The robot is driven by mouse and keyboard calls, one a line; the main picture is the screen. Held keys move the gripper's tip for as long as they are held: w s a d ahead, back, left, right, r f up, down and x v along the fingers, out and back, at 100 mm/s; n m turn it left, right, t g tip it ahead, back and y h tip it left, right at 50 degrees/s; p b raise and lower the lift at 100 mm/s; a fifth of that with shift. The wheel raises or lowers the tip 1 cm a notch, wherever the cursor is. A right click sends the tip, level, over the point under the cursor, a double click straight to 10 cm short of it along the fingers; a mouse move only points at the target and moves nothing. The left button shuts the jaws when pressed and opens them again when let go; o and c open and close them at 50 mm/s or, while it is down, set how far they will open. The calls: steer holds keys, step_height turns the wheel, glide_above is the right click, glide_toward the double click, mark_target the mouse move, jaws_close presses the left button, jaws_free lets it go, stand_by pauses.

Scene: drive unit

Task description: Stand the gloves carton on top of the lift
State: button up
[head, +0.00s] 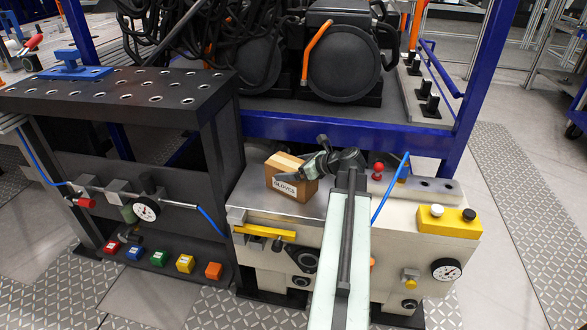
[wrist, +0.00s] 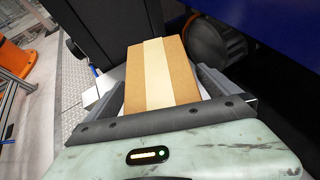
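The gloves carton (head: 291,186) is a small brown box with a white GLOVES label. It appears to stand upright on the bare metal top (head: 245,192) of the beige machine, which I take to be the lift. My gripper (head: 300,167) is at the carton, with a dark finger across its labelled side. In the wrist view the carton (wrist: 161,75) with its pale tape strip lies between my two fingers. The fingers are close along both sides. Whether they press on it cannot be told, and the carton's underside is hidden.
A red knob (head: 378,171) and a yellow button box (head: 447,221) are on the machine's right. A black perforated bench (head: 120,90) stands left, with a blue part (head: 72,68) on it. A blue frame (head: 350,134) with motors and cables rises behind.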

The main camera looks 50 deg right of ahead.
steer(key=shift+r, duration=0.2)
steer(key=p+v, duration=0.6)
steer(key=v, duration=0.6)
steer(key=shift+s+f, duration=0.15)
